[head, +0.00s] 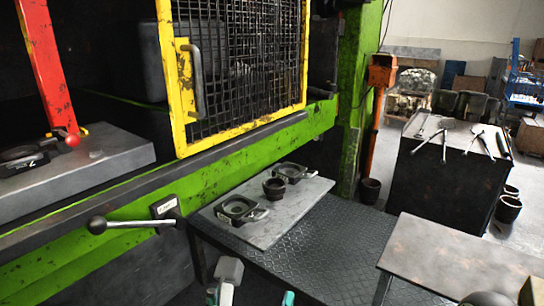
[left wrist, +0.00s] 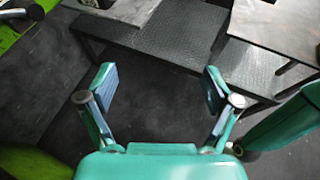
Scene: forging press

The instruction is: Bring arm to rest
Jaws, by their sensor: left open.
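My left gripper (left wrist: 160,82) is open and empty in the left wrist view, its two teal fingers with blue-grey pads spread wide. Dark floor shows between and beyond the fingers, and nothing touches them. In the head view only small teal and grey parts of my left arm show at the bottom edge, in front of the dark tread-plate table (head: 325,235). The table's edge also shows beyond the fingers in the left wrist view (left wrist: 185,45). My right gripper cannot be made out in either view.
A grey plate (head: 268,228) on the table carries two ring-shaped dies with handles (head: 240,208) (head: 293,172) and a dark cup-like part (head: 274,188). The green press (head: 225,150) with a yellow mesh guard and black-knobbed lever (head: 125,224) stands left. A brown-topped table (head: 460,258) stands right.

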